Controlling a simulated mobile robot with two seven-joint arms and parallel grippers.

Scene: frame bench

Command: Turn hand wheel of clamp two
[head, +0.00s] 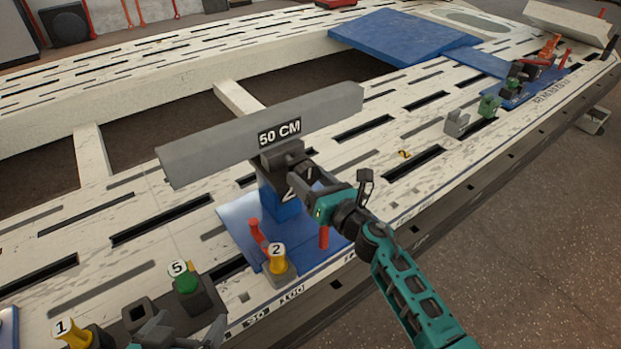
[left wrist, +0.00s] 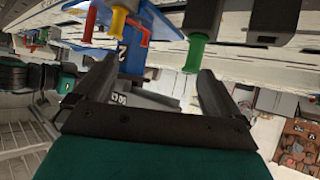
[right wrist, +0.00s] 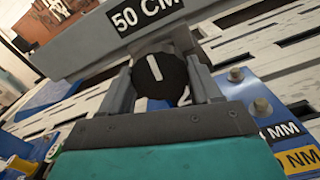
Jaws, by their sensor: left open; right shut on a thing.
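Clamp two is a blue block (head: 275,203) marked 2, on a blue plate on the bench. Its black hand wheel (right wrist: 160,77) with a white line shows in the right wrist view. My right gripper (head: 297,166) is shut on this wheel, one finger on each side; in the head view the gripper hides most of it. A grey bar (head: 215,145) labelled 50 CM sits in the clamp's top. My left gripper (left wrist: 152,80) is open and empty, low at the bottom left of the head view, near the green knob tagged 5 (head: 186,281).
A yellow knob tagged 2 (head: 277,261) and red handles (head: 324,237) stand in front of the clamp. A yellow knob tagged 1 (head: 74,334) is at bottom left. The slotted bench top is clear to the clamp's right, up to a grey bracket (head: 457,122).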

